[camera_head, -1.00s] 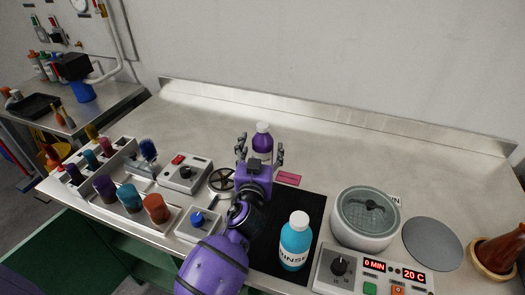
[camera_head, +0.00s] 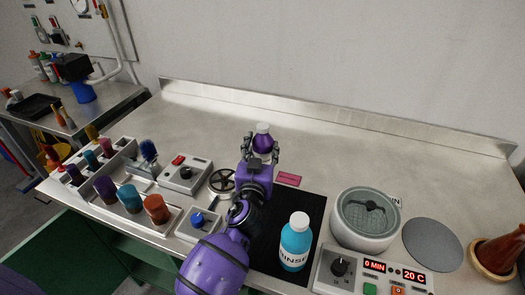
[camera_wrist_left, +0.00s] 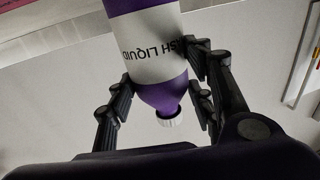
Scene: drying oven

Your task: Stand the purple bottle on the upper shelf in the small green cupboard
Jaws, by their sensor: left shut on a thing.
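The purple bottle (camera_head: 263,142) with a white cap stands on the steel worktop in the head view, past the black mat. My left gripper (camera_head: 262,148) has its fingers on both sides of it and is shut on it. In the left wrist view the purple bottle (camera_wrist_left: 168,60) has a white label reading "…SH LIQUID" and sits between the fingers of my left gripper (camera_wrist_left: 165,98). The picture does not show clearly whether its base touches the worktop. My right gripper is not in view. A green cupboard front (camera_head: 62,252) shows below the worktop at lower left.
A blue rinse bottle (camera_head: 295,242) stands on the black mat (camera_head: 318,208) right of my left arm. A round glass-lidded device (camera_head: 366,215) and a control box are further right. The worktop behind is clear.

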